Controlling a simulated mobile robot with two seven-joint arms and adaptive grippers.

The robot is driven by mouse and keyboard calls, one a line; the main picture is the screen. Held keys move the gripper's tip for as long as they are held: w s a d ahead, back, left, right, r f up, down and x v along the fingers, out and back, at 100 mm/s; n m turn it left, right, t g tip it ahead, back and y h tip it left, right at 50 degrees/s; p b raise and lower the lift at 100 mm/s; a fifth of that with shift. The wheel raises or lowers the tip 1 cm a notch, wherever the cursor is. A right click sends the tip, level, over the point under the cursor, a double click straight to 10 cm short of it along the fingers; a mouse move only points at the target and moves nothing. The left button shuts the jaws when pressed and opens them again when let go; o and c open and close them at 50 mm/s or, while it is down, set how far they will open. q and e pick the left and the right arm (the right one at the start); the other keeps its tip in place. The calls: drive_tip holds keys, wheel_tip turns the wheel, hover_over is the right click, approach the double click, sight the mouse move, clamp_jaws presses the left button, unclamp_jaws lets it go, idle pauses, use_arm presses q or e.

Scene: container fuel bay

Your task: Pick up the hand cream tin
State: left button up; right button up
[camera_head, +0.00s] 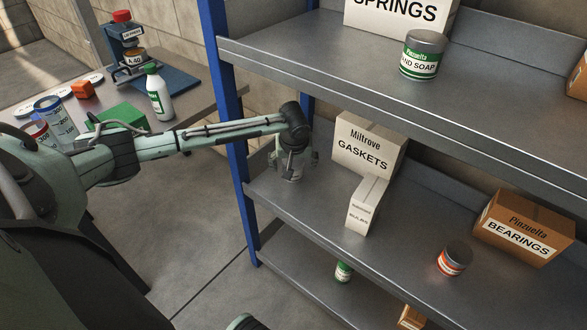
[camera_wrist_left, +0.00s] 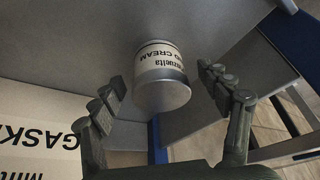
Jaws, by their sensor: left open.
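The hand cream tin (camera_wrist_left: 160,72) is a short grey-lidded can with a white label reading "CREAM". In the left wrist view it is between and just beyond the fingertips of my left gripper (camera_wrist_left: 162,80), with a gap on both sides. In the head view my left gripper (camera_head: 294,158) points down over the left end of the middle shelf and partly hides the tin (camera_head: 290,173). My left gripper is open and empty. My right gripper is not in view.
On the middle shelf (camera_head: 330,240), a gaskets box (camera_head: 365,147) and a small white box (camera_head: 366,205) stand just right of the gripper. A red-labelled tin (camera_head: 454,260) and a bearings box (camera_head: 523,227) are farther right. A blue post (camera_head: 222,90) and the upper shelf edge (camera_head: 400,110) are close to my arm.

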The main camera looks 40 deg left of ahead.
use_arm(q)
drive_tip(key=shift+w+f, duration=0.15)
drive_tip(key=shift+f, duration=0.25)
drive_tip(key=shift+c, duration=0.2)
drive_tip(key=shift+a, duration=0.1)
drive_tip(key=c, duration=1.3)
drive_tip(key=shift+r, duration=0.1)
